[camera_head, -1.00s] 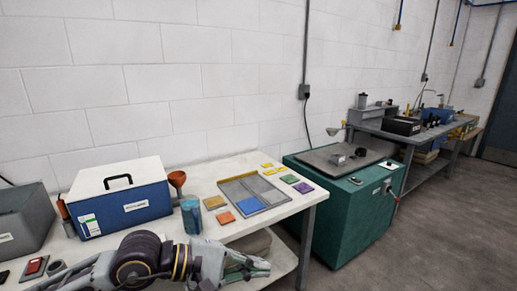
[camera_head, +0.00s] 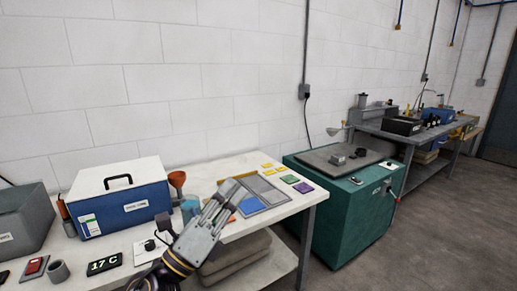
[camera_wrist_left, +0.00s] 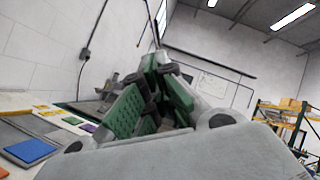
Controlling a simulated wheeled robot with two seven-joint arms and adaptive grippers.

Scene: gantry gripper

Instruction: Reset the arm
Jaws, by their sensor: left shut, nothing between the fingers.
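My left gripper (camera_head: 230,190) rises from the bottom of the head view over the white table's front part, fingers pointing up and to the right. It is shut and empty. In the left wrist view the gripper's green-padded fingers (camera_wrist_left: 160,64) fill the middle and point toward the upper wall. My right gripper is in neither view.
The white table (camera_head: 290,211) holds a blue box with a white lid (camera_head: 125,203), a grey bin (camera_head: 24,226), an orange funnel (camera_head: 177,180), a display reading 17 C (camera_head: 104,264) and coloured tiles (camera_head: 303,187). A green cabinet (camera_head: 345,212) stands to the right. Open floor lies beyond.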

